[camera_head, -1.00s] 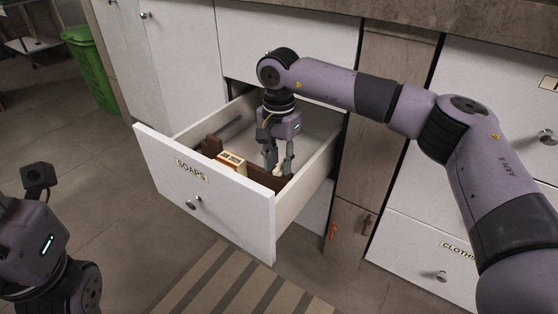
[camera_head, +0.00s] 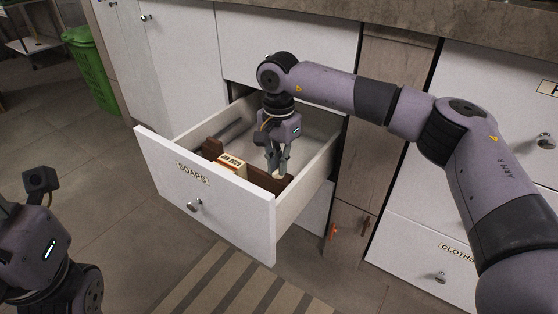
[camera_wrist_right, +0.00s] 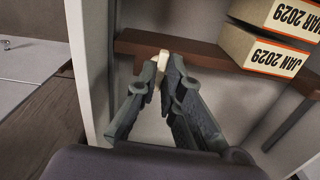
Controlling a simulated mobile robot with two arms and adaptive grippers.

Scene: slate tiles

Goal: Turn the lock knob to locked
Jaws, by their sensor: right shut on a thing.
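My right gripper (camera_head: 277,170) points down inside the open drawer marked SOAPS (camera_head: 235,215). It is shut on a small pale piece (camera_wrist_right: 163,62) at the brown divider (camera_wrist_right: 200,54). In the right wrist view the fingertips (camera_wrist_right: 158,78) close around this piece, which is mostly hidden by them. I cannot tell whether it is a knob.
Boxes dated JAN 2029 (camera_wrist_right: 266,53) and MAR 2029 (camera_wrist_right: 285,14) lie in the drawer beside the divider; one shows in the head view (camera_head: 232,164). The drawer's side wall (camera_head: 308,178) is close to the right gripper. A striped mat (camera_head: 240,285) lies on the floor.

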